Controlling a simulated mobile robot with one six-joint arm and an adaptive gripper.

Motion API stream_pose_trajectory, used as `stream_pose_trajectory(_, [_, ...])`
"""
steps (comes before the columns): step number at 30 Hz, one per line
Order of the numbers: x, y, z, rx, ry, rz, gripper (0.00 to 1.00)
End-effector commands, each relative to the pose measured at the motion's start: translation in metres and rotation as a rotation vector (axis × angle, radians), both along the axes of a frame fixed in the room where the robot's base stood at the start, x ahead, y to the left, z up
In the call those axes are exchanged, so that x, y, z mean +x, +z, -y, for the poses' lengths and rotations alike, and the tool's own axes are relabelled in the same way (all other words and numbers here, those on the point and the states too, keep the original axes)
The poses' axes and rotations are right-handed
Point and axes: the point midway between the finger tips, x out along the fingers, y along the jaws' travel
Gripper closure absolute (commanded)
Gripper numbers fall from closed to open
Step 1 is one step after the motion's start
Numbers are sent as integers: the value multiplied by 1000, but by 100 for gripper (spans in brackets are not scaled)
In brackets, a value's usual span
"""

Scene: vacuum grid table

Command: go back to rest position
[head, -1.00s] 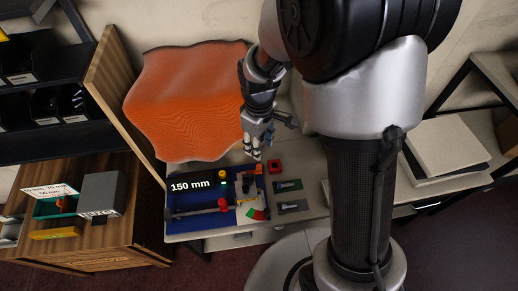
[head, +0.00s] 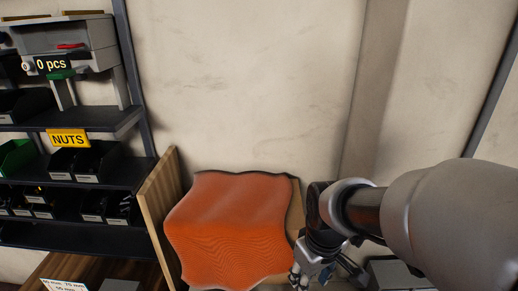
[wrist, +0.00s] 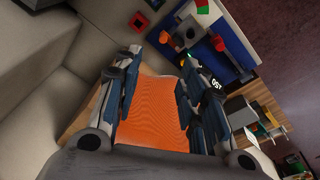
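My gripper (head: 312,272) is at the bottom of the head view, just right of the orange wavy sheet (head: 230,235). My arm reaches it from the right edge. In the wrist view my gripper (wrist: 161,58) has its two fingers wide apart, with no object held between them. The orange sheet (wrist: 155,115) shows behind the gap between the fingers. The tips in the head view are partly cut off by the frame's lower edge.
A wooden panel (head: 160,215) stands left of the sheet. Dark shelves with bins (head: 80,165) are at the left. The blue board (wrist: 222,45) with tools and a red square piece (wrist: 138,22) shows in the wrist view. The wall above the sheet is clear.

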Motion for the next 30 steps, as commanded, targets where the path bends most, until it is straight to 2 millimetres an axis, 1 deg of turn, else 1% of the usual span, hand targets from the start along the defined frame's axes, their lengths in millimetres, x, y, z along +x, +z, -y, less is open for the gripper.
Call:
stream_pose_trajectory(1, [-13, 19, 4, 9, -49, 37, 62])
stream_pose_trajectory(3, [-32, 38, 10, 23, -118, 72, 62])
stream_pose_trajectory(5, [-49, 52, 14, 36, -178, 103, 62])
stream_pose_trajectory(6, [-61, 60, 16, 45, -216, 122, 62])
stream_pose_trajectory(9, [-89, 75, 22, 69, -307, 170, 62])
stream_pose_trajectory(12, [-112, 83, 25, 91, -383, 208, 62])
stream_pose_trajectory(15, [-127, 86, 28, 108, -436, 235, 62])
stream_pose_trajectory(18, [-136, 87, 29, 118, -467, 249, 62])
stream_pose_trajectory(20, [-138, 87, 29, 122, -476, 253, 62])
stream_pose_trajectory(30, [-139, 87, 29, 122, -478, 253, 62])
